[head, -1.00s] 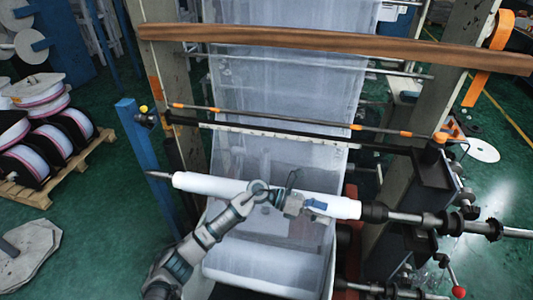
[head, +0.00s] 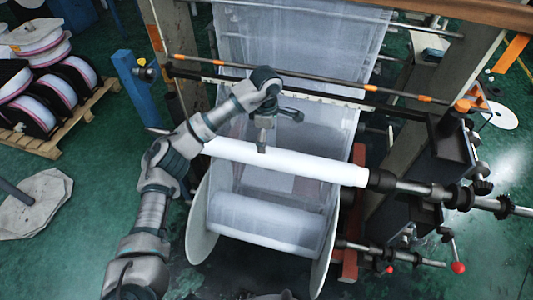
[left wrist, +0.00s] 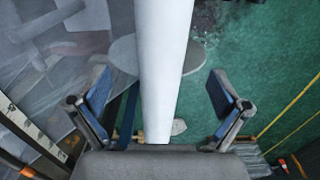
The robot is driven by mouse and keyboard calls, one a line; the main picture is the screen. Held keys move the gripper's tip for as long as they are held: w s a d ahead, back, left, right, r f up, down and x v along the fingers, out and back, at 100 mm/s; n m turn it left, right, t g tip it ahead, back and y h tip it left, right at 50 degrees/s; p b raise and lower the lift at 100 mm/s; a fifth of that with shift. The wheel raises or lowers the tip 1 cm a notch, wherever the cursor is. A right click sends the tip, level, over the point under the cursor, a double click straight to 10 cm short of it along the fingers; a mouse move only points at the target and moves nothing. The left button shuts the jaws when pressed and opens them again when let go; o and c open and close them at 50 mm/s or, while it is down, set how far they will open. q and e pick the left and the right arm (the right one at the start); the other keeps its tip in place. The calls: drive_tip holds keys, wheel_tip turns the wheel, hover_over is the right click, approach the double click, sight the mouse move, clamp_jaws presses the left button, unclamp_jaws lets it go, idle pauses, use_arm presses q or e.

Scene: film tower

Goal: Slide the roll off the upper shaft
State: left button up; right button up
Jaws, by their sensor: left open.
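The white roll (head: 285,160) sits on the upper shaft (head: 415,188) and runs across the front of the tower. Its right end lies by a dark collar (head: 380,180). My left gripper (head: 262,148) points down at the roll's middle from above. In the left wrist view the gripper (left wrist: 160,78) is open, with its blue-padded fingers apart on either side of the roll (left wrist: 165,60). I see no finger touching it. My right gripper is not in view.
A lower film roll (head: 265,225) with large end discs lies below. A rod with orange bands (head: 300,78) crosses behind my gripper. A blue post (head: 137,90) stands left of the tower. A pallet of spools (head: 50,100) is at far left.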

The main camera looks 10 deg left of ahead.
sight(266, 156)
use_arm(q)
wheel_tip(266, 156, down, 9)
drive_tip(key=shift+s+f+p, duration=0.1)
drive_tip(key=shift+f+p, duration=0.1)
drive_tip(key=shift+p, duration=0.65)
drive_tip(key=shift+f, duration=0.55)
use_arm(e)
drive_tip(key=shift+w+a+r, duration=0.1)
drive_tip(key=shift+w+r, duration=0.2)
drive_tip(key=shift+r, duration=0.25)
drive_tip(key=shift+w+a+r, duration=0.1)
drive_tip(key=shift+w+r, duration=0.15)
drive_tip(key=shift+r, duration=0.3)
